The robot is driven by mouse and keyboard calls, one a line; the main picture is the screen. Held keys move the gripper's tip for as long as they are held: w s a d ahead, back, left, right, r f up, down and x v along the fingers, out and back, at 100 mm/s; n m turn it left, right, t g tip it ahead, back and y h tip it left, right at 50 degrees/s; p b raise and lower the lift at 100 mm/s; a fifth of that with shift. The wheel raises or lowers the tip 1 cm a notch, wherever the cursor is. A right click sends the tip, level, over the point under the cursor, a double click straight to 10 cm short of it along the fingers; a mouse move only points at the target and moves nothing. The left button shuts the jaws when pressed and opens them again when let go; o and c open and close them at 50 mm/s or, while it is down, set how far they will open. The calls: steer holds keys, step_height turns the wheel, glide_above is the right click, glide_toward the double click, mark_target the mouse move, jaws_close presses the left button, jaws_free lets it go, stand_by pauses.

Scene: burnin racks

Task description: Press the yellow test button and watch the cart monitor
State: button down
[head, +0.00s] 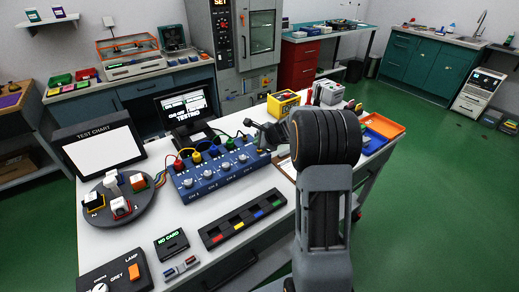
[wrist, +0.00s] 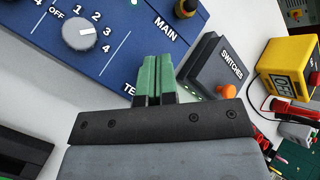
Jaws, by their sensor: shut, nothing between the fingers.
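The blue control box (head: 215,173) with several white dials stands on the white cart. It also fills the upper left of the wrist view (wrist: 100,60), with a MAIN label and a label starting "TE". My gripper (wrist: 156,75) is shut and empty, its green fingertips over the box edge beside that label. In the head view my gripper (head: 262,135) is at the box's right end, partly hidden by my arm. I cannot make out the yellow test button; the fingers cover that area. The cart monitor (head: 185,108) behind the box is lit, with text that appears to end in "TESTING".
A SWITCHES box (wrist: 215,68) with an orange knob sits just right of the fingers. Beyond it is a yellow meter (wrist: 288,68). A test chart (head: 103,155), a turntable (head: 115,208) and a fuse strip (head: 242,218) share the cart.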

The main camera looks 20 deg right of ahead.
steer(key=shift+r, duration=0.1)
step_height(320, 180, up, 5)
steer(key=p, duration=0.4)
stand_by(0.9)
